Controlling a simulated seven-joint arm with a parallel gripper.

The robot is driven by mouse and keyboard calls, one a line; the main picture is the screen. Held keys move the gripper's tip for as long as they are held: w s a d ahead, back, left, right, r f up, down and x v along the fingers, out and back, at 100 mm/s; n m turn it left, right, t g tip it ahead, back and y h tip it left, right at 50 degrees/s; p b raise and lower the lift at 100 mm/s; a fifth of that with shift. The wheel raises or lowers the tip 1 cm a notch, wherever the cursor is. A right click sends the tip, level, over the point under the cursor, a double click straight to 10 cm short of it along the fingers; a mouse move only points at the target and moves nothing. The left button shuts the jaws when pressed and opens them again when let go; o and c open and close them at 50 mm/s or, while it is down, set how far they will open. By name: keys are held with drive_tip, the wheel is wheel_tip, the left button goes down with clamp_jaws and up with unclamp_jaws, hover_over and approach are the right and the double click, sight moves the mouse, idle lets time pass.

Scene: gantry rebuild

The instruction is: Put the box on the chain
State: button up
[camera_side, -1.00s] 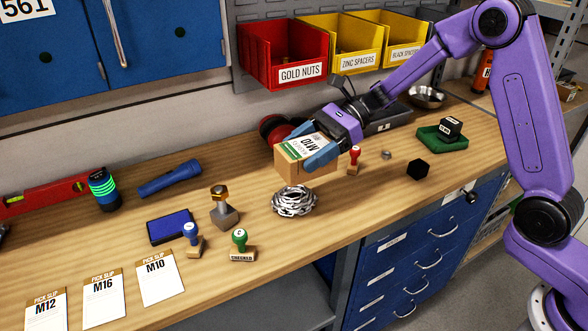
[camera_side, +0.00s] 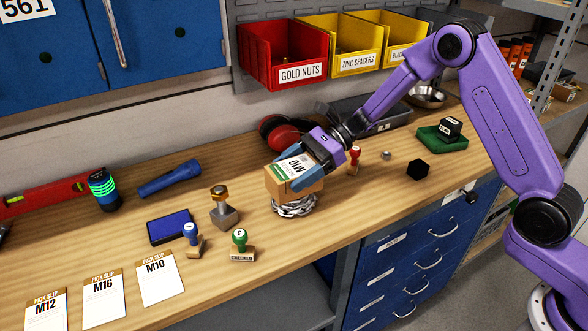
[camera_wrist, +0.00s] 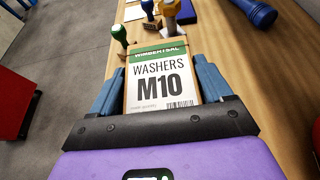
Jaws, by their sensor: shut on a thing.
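The box (camera_side: 288,186) is a small brown carton with a white and green label. In the wrist view the label on the box (camera_wrist: 163,85) reads "WASHERS M10". My gripper (camera_side: 304,174) is shut on the box, with a blue finger on each side; the fingers also show in the wrist view (camera_wrist: 162,88). The chain (camera_side: 294,208) is a silver coiled heap on the wooden bench. The box is directly over the chain and hides its upper part. Its underside looks to be at the chain's top, but I cannot tell whether they touch.
A red-handled stamp (camera_side: 354,160) and red ear defenders (camera_side: 284,135) are behind. The bench front right of the chain is clear.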

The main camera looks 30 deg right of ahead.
drive_tip(key=o, duration=1.3)
drive_tip(key=shift+f, duration=0.15)
drive_tip(key=shift+o, duration=0.2)
drive_tip(key=shift+d+r, duration=0.2)
drive_tip(key=shift+r, duration=0.05)
drive_tip(key=v, duration=1.1)
drive_tip(key=shift+d+r, duration=0.2)
drive_tip(key=shift+d, duration=0.1)
